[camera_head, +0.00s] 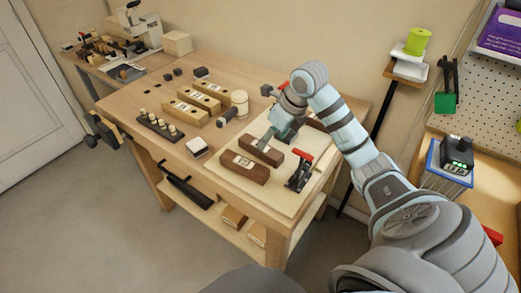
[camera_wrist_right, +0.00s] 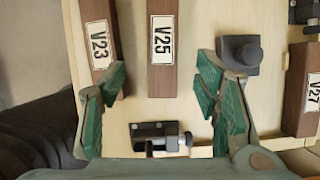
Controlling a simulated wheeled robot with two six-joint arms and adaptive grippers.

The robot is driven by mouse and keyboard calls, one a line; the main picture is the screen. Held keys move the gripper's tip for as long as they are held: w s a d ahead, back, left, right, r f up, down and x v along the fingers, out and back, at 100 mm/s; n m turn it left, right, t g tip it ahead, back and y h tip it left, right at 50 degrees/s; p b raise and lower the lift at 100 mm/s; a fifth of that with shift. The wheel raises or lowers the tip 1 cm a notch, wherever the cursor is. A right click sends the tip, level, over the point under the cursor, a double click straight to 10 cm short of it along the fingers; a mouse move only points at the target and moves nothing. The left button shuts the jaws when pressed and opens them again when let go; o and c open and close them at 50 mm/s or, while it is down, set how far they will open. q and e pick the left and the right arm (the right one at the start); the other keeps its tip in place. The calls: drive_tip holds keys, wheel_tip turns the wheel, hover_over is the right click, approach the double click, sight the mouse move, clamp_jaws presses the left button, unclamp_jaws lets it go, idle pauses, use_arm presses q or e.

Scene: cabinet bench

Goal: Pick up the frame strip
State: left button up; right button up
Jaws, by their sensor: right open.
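Dark brown wooden strips with white labels lie on a pale board (camera_head: 289,196). In the right wrist view they read V23 (camera_wrist_right: 97,42), V25 (camera_wrist_right: 161,45) and V27 (camera_wrist_right: 301,90). In the head view, two brown strips, the front one (camera_head: 244,168) and the one behind it (camera_head: 262,152), lie side by side; their labels are too small to read. My right gripper (camera_wrist_right: 160,95) is open and empty above the board, with V25 ahead between its fingers. Its left finger overlaps the end of V23 in view. It also shows in the head view (camera_head: 280,132). My left gripper is not in view.
A black clamp (camera_wrist_right: 160,138) lies below V25 in the right wrist view, and a dark knob (camera_wrist_right: 239,53) stands to its right. A red-handled toggle clamp (camera_head: 299,172) stands at the board's near right. Light wooden blocks (camera_head: 186,111) and a mallet (camera_head: 238,103) lie further left.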

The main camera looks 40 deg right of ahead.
drive_tip(key=x, duration=0.2)
drive_tip(key=w+x, duration=0.1)
drive_tip(key=x, duration=0.4)
drive_tip(key=shift+w+r, duration=0.15)
drive_tip(key=shift+r, duration=0.2)
drive_tip(key=c, duration=1.3)
